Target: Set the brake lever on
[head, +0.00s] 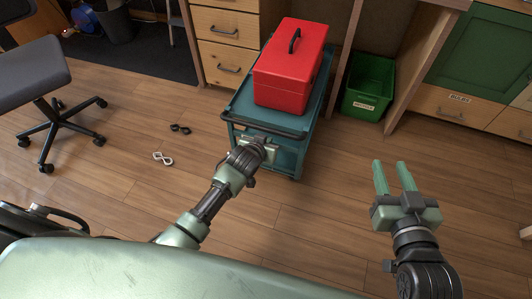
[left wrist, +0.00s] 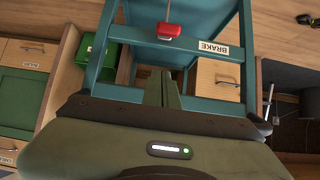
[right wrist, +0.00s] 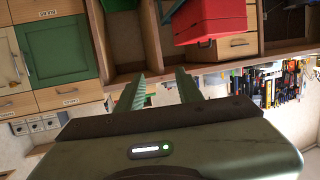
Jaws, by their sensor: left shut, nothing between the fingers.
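The blue-green cart (head: 240,103) stands ahead of me, below the head view's centre line of drawers. In the left wrist view, its red brake lever pad (left wrist: 169,30) sits at a crossbar beside the white BRAKE label (left wrist: 214,47). The lever does not show in the head view. My left gripper (head: 264,143) is shut and empty at the cart's near end. In the left wrist view its fingertips (left wrist: 171,78) point toward the pad, with a visible gap. My right gripper (head: 390,163) is open and empty, right of the cart over the floor.
A red toolbox (head: 285,82) stands on the cart. A green bin (head: 369,88) is on the floor to its right. An office chair (head: 45,90) and small loose items (head: 163,158) are at left. Wooden drawers (head: 226,48) stand behind. Floor is clear between my arms.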

